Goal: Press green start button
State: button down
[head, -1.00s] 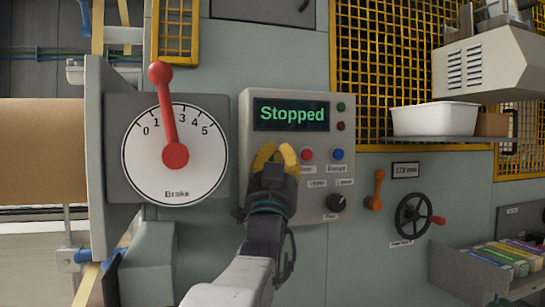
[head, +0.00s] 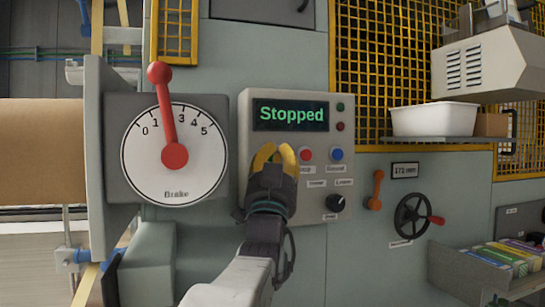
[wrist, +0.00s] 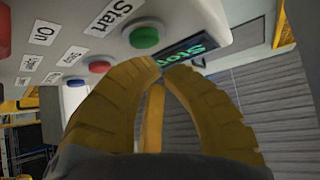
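The green start button (wrist: 143,37) shows uncovered in the wrist view, beside its "Start" label. In the head view it is hidden behind my gripper. My gripper (head: 275,149) is in front of the left part of the grey control panel (head: 346,165). Its yellow fingers curve inward, and their tips (wrist: 164,65) come together in the wrist view with nothing between them. The tips are just below and right of the button in that view; I cannot tell whether they touch the panel. The display (head: 291,115) reads "Stopped".
A red button (head: 305,154), a blue button (head: 337,154) and a black knob (head: 335,203) are right of my gripper on the panel. A brake dial (head: 175,155) with a red lever stands left. A handwheel (head: 413,216) is at lower right.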

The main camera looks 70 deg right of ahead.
jog(key=shift+w+d+f+b, duration=0.15)
jog(key=shift+d+b, duration=0.1)
jog(key=shift+b, duration=0.55)
jog(key=shift+d+b, duration=0.1)
jog(key=shift+b, duration=0.2)
jog(key=shift+w+d+b, duration=0.3)
jog(key=shift+d+b, duration=0.1)
jog(key=shift+b, duration=0.2)
dwell(0.9)
jog(key=shift+s+a+b, duration=0.15)
jog(key=shift+a+b, duration=0.1)
jog(key=shift+b, duration=0.4)
jog(key=shift+a, duration=0.15)
jog(key=shift+s+a+b, duration=0.25)
jog(key=shift+a+b, duration=0.1)
jog(key=shift+b, duration=0.3)
jog(key=shift+s, duration=0.1)
dwell(0.5)
